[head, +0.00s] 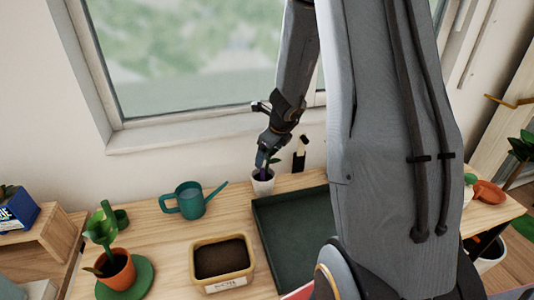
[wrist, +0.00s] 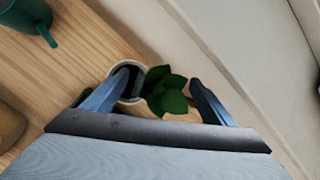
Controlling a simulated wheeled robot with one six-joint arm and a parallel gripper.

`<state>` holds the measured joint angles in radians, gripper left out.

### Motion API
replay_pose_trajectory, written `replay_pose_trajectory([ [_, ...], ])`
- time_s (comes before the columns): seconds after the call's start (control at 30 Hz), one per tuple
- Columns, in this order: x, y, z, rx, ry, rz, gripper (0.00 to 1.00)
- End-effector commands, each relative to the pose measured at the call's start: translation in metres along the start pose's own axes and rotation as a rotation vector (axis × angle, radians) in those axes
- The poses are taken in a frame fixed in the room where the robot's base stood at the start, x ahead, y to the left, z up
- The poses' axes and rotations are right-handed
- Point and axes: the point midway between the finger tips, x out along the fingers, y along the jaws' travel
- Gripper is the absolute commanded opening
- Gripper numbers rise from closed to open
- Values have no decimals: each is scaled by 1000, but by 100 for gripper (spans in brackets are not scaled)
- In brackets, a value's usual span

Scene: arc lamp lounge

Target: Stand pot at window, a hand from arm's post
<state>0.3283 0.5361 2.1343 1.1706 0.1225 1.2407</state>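A small white pot (head: 263,184) with a green-leaved plant stands on the wooden table near the wall below the window (head: 200,50). The pot (wrist: 113,72) also shows in the wrist view, with its leaves (wrist: 168,92) to the right of its rim. My gripper (head: 267,160) is directly above the pot, pointing down. In the wrist view my gripper (wrist: 160,95) has its fingers apart, the left one over the pot's opening and the right one beyond the leaves. Whether a finger touches the pot is unclear. No post is identifiable.
A teal watering can (head: 190,201) stands left of the pot. A dark green tray (head: 268,235) and a soil box (head: 222,283) are in front. A terracotta pot (head: 118,272) sits on a green saucer at the left.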

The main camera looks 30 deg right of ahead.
Motion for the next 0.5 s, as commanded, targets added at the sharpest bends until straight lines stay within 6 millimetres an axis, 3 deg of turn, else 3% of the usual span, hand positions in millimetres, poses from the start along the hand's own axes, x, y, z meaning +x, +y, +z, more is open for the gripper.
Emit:
replay_pose_trajectory([
  [0.3,-4,-1,1,0,0,0,78],
  [0.5,-36,-1,2,0,-1,-1,78],
])
